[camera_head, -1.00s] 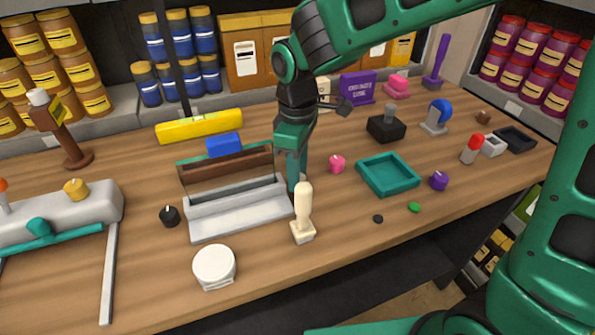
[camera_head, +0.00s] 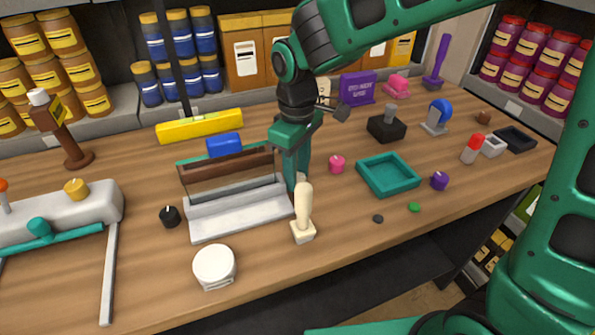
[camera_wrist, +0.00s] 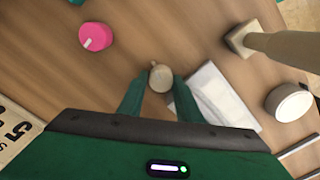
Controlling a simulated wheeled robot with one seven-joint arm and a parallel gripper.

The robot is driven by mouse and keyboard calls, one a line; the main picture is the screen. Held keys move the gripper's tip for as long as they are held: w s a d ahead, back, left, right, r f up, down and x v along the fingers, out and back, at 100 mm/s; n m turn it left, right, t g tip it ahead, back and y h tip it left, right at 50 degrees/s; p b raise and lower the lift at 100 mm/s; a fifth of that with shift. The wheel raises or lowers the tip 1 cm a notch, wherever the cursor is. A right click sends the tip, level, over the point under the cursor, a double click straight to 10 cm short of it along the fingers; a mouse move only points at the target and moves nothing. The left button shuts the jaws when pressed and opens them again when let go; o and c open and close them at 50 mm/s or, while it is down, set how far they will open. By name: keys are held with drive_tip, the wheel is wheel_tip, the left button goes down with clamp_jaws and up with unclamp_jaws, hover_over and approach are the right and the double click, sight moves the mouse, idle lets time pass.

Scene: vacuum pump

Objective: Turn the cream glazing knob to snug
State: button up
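In the wrist view, the cream glazing knob (camera_wrist: 161,77) is a small round knob seen from above, between the tips of my gripper (camera_wrist: 160,84). One finger is on each side of it, and both look closed against it. Any snug mark is not readable. In the head view, my gripper (camera_head: 297,180) points down at the table, just right of the grey glazing frame (camera_head: 240,215). There the knob is hidden behind the fingers and the cream upright handle.
A cream upright handle (camera_head: 303,212) stands close in front of my gripper. A round white pot (camera_head: 214,265) is front left, a pink knob (camera_head: 337,164) to the right. A teal tray (camera_head: 388,175) lies further right. A black knob (camera_head: 169,216) sits left of the frame.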

drive_tip(key=o, duration=0.3)
drive_tip(key=shift+w, duration=0.15)
drive_tip(key=shift+s+f, duration=0.1)
drive_tip(key=shift+s, duration=0.2)
